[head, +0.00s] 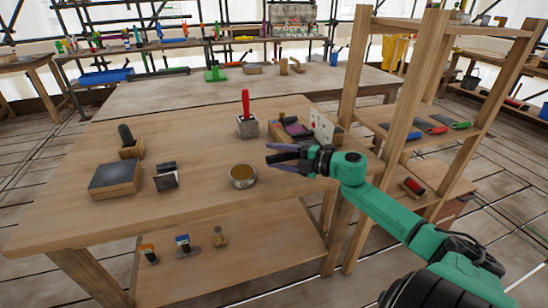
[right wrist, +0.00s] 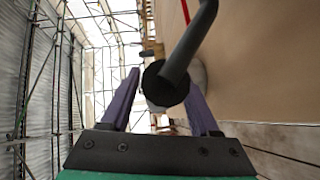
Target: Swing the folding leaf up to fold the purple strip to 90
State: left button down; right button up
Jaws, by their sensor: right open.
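The small folding device (head: 291,130) stands at the right rear of the wooden table, with dark, reddish and purplish parts; the purple strip and the leaf cannot be told apart clearly at this size. My right gripper (head: 277,159) is open just in front of the device, its fingers pointing left. In the right wrist view, a dark grey bar with a round black end (right wrist: 166,84) lies across the space between the purple fingers of the right gripper (right wrist: 163,82). The fingers look apart from it; I cannot tell whether it belongs to the leaf. My left gripper is not in view.
A white spotted panel (head: 321,125) stands beside the device. A grey block with a red handle (head: 247,121) is behind left, and a round tin (head: 242,176) is left of the gripper. A wooden shelf frame (head: 407,100) rises on the right.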

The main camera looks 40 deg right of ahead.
jog(key=shift+w+a, duration=0.2)
jog(key=shift+w, duration=0.15)
grip_shut()
dwell(1.2)
